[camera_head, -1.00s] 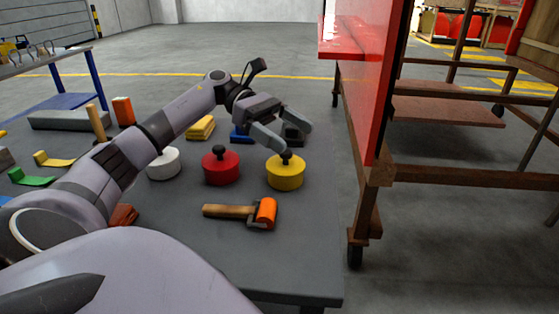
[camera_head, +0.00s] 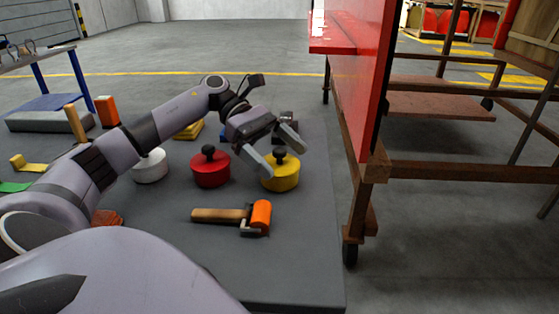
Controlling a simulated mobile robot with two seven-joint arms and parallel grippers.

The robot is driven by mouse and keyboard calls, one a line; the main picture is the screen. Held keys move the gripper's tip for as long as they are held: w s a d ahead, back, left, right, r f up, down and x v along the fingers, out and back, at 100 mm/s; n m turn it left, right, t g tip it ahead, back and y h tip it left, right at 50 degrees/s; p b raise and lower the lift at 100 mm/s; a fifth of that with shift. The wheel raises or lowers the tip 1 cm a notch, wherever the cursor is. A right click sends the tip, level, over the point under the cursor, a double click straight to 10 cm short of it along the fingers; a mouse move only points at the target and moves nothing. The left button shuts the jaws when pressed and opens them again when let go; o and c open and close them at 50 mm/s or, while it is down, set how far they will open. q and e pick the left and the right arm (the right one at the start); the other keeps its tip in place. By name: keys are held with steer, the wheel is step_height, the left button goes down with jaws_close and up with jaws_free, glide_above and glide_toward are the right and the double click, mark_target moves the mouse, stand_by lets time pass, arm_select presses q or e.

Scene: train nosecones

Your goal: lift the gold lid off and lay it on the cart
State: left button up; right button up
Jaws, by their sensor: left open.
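A round yellow-gold container (camera_head: 281,182) with a lid and black knob (camera_head: 281,157) stands upright on the grey worktop (camera_head: 150,245), near its right edge. My left gripper (camera_head: 277,155) comes in from the left and is open. Its two fingers appear on either side of the knob, one at the front left and one at the back right. Whether they touch it I cannot tell. The lid sits on the container. My right gripper is not in view.
A red knobbed container (camera_head: 210,172) and a white one (camera_head: 150,167) stand to the left. An orange-headed mallet (camera_head: 259,217) lies in front. A rusty wheeled frame (camera_head: 362,210) with a red panel (camera_head: 365,85) stands to the right. The front worktop is partly clear.

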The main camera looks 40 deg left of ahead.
mark_target(280, 150)
arm_select(q)
steer(key=shift+d, duration=0.15)
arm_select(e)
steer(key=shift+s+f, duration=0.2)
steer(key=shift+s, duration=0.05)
arm_select(q)
steer(key=c, duration=1.5)
steer(key=shift+f, duration=0.1)
jaws_close()
steer(key=shift+f, duration=0.1)
steer(key=shift+s, duration=0.1)
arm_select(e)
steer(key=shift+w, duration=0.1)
arm_select(q)
steer(key=shift+r, duration=0.45)
step_height(280, 150, up, 19)
steer(key=p, duration=0.2)
steer(key=shift+r+p, duration=0.2)
steer(key=shift+p, duration=0.15)
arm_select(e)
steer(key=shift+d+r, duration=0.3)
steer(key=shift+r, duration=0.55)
